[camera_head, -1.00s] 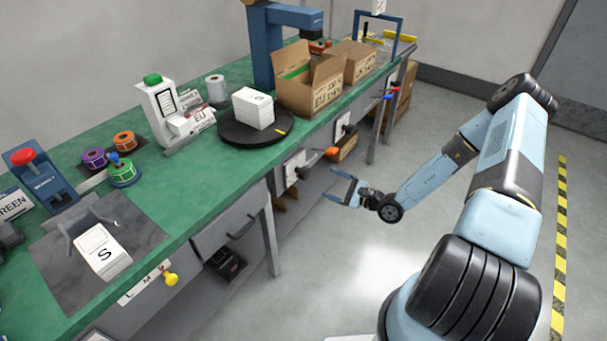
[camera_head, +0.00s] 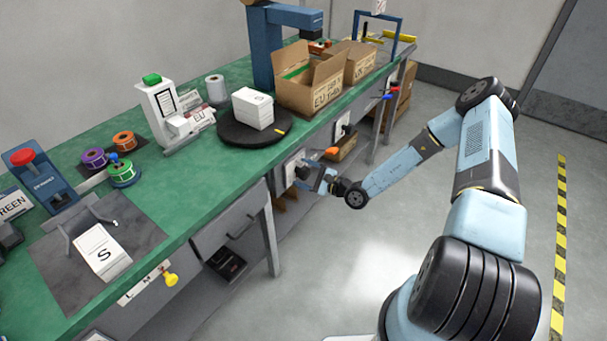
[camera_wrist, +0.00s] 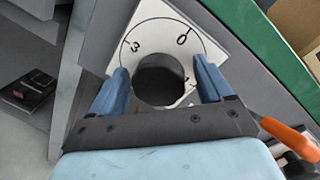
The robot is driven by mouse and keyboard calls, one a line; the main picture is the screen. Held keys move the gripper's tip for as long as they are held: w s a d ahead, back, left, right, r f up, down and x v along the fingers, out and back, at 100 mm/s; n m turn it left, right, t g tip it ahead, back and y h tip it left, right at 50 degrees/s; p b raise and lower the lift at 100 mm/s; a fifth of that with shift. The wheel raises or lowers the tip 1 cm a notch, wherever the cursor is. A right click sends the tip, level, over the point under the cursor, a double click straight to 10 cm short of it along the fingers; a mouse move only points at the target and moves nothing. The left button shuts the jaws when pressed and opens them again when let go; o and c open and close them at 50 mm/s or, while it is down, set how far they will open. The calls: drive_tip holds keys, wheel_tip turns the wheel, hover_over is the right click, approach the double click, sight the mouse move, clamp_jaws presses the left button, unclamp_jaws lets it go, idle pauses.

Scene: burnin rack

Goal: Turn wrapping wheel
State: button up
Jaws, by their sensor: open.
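A white dial plate (camera_wrist: 152,34) with a dark round knob (camera_wrist: 160,79) shows in the wrist view; the marks 0 and 3 are readable. The plate (camera_head: 291,166) is on the bench front in the head view, below the black turntable (camera_head: 232,136). A white box (camera_head: 253,108) sits on the turntable. My gripper (camera_wrist: 161,68) is open, with one finger on each side of the knob; I cannot tell if they touch it. In the head view my gripper (camera_head: 315,180) is close in front of the plate and partly hides the knob.
An orange handle (camera_wrist: 290,138) is close to the right of my gripper in the wrist view. A drawer (camera_head: 228,222) and bench leg (camera_head: 271,238) stand to the left. The floor (camera_head: 390,250) on the right is clear.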

drive_tip(key=c, duration=1)
drive_tip(key=shift+a, duration=0.1)
drive_tip(key=shift+m, duration=0.3)
